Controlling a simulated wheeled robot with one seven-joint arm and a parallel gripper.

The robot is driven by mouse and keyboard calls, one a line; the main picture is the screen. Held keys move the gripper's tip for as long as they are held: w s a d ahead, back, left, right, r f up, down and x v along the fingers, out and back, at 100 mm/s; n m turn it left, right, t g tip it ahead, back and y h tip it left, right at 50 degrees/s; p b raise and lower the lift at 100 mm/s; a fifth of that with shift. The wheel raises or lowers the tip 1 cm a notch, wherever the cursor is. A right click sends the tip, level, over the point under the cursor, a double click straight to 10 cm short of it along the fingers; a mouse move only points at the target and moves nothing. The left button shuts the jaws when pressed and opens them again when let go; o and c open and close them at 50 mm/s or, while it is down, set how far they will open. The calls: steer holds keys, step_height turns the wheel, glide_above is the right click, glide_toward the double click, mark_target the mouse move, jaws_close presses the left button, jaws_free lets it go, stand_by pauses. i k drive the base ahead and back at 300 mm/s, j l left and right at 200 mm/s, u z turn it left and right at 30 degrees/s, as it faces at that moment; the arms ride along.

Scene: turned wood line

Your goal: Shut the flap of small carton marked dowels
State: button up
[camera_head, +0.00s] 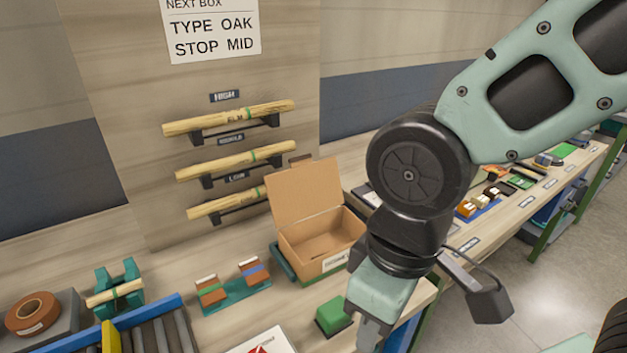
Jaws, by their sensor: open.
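The small cardboard carton (310,243) stands on the bench in the middle of the view, in a green holder. Its flap (304,191) stands up at the back, so the carton's top is open and its inside shows. A white label sits on its front; the print is too small to read surely. My gripper (371,335) points down in front and to the right of the carton, apart from the flap. It is open, with nothing seen between the fingers; the fingertips are near the bottom edge of the picture.
A green block (332,316) lies left of my gripper. A green rack (231,292) with small blocks stands to the left, near a roller conveyor (165,335). More small parts lie along the bench at right.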

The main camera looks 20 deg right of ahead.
mark_target(303, 191)
steer(key=i+l+u, duration=0.2)
steer(key=l, duration=0.15)
steer(key=l+u, duration=0.15)
steer(key=l, duration=0.2)
steer(key=i+l+u, duration=0.2)
steer(key=l, duration=0.2)
steer(key=i, duration=0.15)
